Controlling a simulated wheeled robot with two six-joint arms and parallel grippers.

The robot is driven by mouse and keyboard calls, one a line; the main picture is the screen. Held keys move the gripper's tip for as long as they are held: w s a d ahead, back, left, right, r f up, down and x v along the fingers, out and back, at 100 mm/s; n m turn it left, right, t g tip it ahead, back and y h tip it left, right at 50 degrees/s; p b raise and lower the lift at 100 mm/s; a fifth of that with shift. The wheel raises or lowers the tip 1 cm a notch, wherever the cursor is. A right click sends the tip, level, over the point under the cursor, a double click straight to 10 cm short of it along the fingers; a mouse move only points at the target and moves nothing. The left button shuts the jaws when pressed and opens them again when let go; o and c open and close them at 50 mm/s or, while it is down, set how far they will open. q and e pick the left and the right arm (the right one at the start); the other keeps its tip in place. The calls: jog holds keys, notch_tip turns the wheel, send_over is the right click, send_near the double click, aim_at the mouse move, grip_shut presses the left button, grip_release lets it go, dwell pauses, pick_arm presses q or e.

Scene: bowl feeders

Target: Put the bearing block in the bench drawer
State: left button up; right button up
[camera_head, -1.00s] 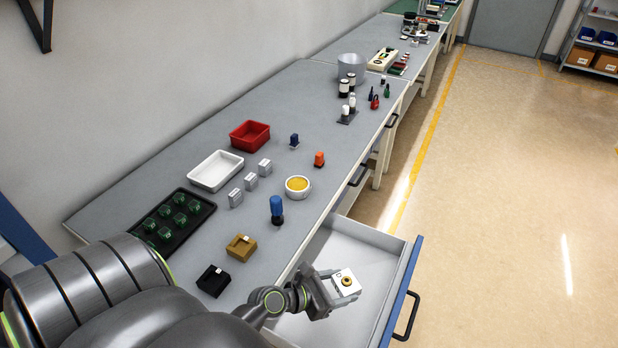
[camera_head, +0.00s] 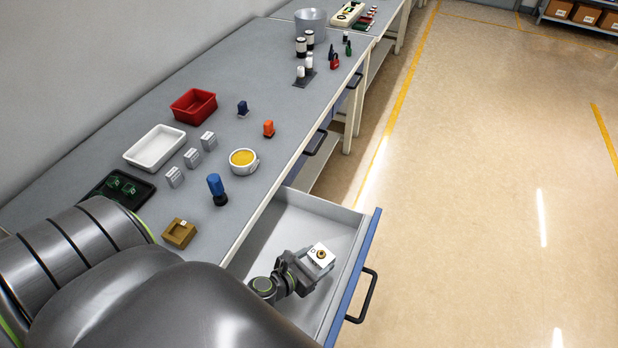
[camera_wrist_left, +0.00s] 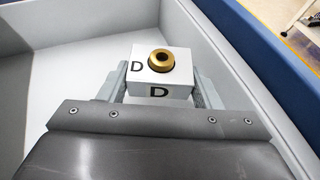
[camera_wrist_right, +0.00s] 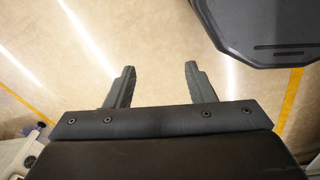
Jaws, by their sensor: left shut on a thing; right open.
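The bearing block (camera_head: 320,257) is a white block with a brass ring on top and the letter D on its faces. My left gripper (camera_head: 309,268) is shut on it, with a finger on each side; the block also shows in the left wrist view (camera_wrist_left: 161,70) between the fingers (camera_wrist_left: 158,88). The bench drawer (camera_head: 345,222) is pulled open, and the block is over its inside. I cannot tell whether the block touches the drawer floor. My right gripper (camera_wrist_right: 147,88) is open and empty over the floor, seen only in the right wrist view.
The drawer has a blue front with a black handle (camera_head: 364,296). The drawer interior around the block looks empty.

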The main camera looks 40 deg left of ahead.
aim_at(317, 269)
pick_arm(q)
jog(key=shift+w+f, duration=0.15)
jog(key=shift+f, duration=0.55)
jog(key=shift+w+f+b, duration=0.1)
jog(key=shift+f+b, duration=0.1)
jog(key=shift+b, duration=0.15)
notch_tip(317, 269, down, 3)
jog(key=b, duration=0.2)
jog(key=shift+f+b, duration=0.15)
jog(key=shift+b, duration=0.15)
jog(key=shift+f, duration=0.25)
jog(key=shift+f+b, duration=0.15)
jog(key=shift+b, duration=0.15)
jog(key=o, duration=1.1)
pick_arm(e)
jog(key=f, duration=0.4)
jog(key=shift+w+a+f, duration=0.1)
jog(key=shift+w+f, duration=0.2)
jog(key=shift+f, duration=0.1)
